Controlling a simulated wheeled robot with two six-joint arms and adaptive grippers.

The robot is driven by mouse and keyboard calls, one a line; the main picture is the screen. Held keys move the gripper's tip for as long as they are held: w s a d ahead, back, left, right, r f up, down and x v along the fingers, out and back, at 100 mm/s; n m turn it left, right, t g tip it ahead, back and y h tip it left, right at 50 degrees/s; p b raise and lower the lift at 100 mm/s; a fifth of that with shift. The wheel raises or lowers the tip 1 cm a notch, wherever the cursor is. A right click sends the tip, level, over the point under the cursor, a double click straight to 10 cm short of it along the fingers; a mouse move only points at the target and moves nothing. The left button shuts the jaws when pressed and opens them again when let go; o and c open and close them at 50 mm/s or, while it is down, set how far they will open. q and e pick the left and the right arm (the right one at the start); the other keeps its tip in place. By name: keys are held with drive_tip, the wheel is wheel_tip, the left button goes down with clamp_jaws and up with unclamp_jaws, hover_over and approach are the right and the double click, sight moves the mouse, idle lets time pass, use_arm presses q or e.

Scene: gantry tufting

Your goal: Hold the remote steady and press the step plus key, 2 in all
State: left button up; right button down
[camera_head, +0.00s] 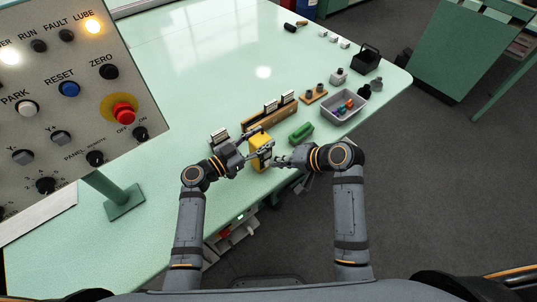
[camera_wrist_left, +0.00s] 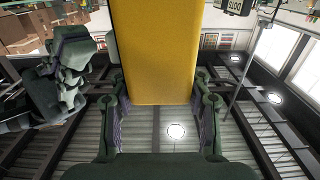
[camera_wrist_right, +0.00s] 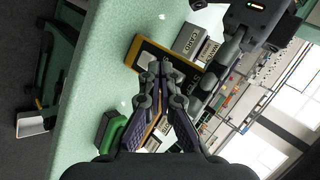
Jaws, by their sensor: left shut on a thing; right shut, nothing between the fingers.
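The yellow remote (camera_head: 259,161) is held above the front edge of the green table. My left gripper (camera_head: 258,145) is shut on it; in the left wrist view the yellow body (camera_wrist_left: 153,50) sits between the two fingers. My right gripper (camera_head: 278,159) is shut and empty, just right of the remote. In the right wrist view its closed fingertips (camera_wrist_right: 160,68) overlap the remote's dark face (camera_wrist_right: 148,60). I cannot tell whether they touch it. The step plus key is not readable, and the fingers cover part of the face.
A control panel (camera_head: 70,110) with knobs, lit lamps and a red stop button stands at left. Behind the remote are a wooden rack with cards (camera_head: 270,113) and a green block (camera_head: 301,133). A grey bin (camera_head: 329,112) with small coloured parts sits to the right. The table's far left is clear.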

idle(0.5)
drive_tip(key=shift+w+a, duration=0.25)
drive_tip(key=shift+w, duration=0.05)
drive_tip(key=shift+w+a, duration=0.3)
drive_tip(key=shift+w, duration=0.15)
idle(0.8)
drive_tip(key=shift+s+d, duration=0.55)
drive_tip(key=shift+s, duration=0.25)
drive_tip(key=s+d, duration=0.1)
drive_tip(key=s, duration=0.1)
drive_tip(key=s+d, duration=0.2)
idle(0.4)
idle(1.8)
